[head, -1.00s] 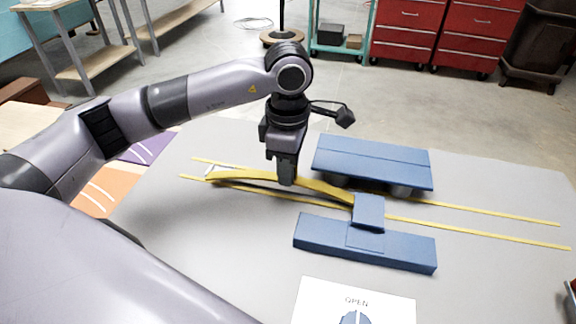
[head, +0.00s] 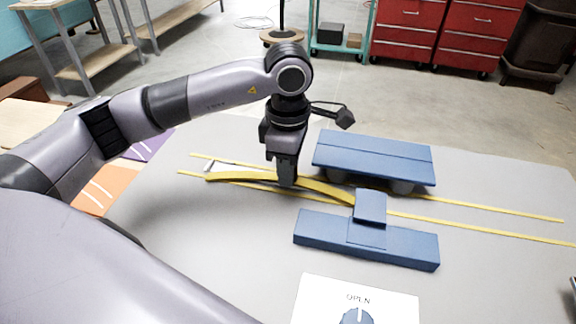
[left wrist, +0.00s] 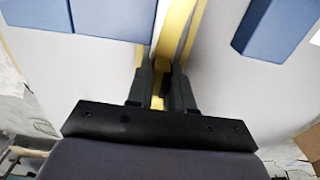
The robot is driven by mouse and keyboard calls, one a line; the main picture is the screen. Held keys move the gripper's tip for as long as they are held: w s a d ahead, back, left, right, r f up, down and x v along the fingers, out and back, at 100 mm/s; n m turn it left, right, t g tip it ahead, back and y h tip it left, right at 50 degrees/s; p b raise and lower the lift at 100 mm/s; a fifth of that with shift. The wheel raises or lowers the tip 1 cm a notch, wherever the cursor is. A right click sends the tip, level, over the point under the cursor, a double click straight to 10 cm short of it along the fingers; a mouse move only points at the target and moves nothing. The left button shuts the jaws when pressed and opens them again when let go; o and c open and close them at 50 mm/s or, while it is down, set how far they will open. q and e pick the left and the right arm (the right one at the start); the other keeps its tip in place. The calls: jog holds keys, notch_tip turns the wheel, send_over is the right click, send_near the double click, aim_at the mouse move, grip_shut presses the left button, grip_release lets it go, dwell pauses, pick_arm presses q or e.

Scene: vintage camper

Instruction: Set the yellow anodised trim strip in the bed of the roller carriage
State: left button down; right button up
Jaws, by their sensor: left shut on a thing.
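The yellow trim strip (head: 325,190) is long and slightly bowed. It runs from the left of the table to a small raised blue block (head: 370,206), where its right end meets or passes behind the block. My left gripper (head: 286,182) is shut on the strip near its middle, pointing down. In the left wrist view the strip (left wrist: 160,102) shows between the fingers (left wrist: 160,88). The roller carriage is not certain: a long blue body (head: 375,160) with grey rounded parts beneath stands behind the strip, and a low blue bar (head: 400,249) lies in front. My right gripper is out of view.
Two thin yellow lines (head: 480,226) run along the grey table (head: 180,220). A small whitish piece (head: 222,165) lies by the strip's left end. A white card marked OPEN with a blue dial (head: 357,316) is at the front.

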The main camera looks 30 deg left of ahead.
pick_arm(q)
jog(key=c, duration=0.9)
grip_release()
jog(key=shift+r, duration=3.55)
